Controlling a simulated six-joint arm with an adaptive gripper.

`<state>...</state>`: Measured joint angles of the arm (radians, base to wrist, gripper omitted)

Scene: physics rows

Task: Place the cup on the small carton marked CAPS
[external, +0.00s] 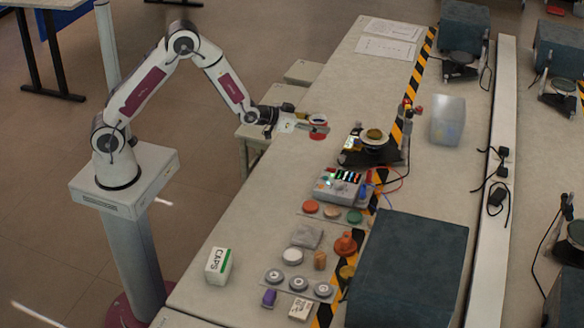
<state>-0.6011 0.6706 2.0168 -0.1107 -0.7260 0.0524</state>
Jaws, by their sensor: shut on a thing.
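My gripper (308,127) reaches out over the left edge of the long bench. The small carton marked CAPS (218,266) is white with a green band. It stands upright near the bench's left edge, at the lower left, well apart from my gripper. Its top is clear.
A device with a round disc (374,138) stands right of my gripper. A grey electronics box (343,188) with wires, coloured discs (333,211), grey round pieces (298,283) and a large dark box (408,268) stand nearer. Bare bench (262,215) lies around the carton.

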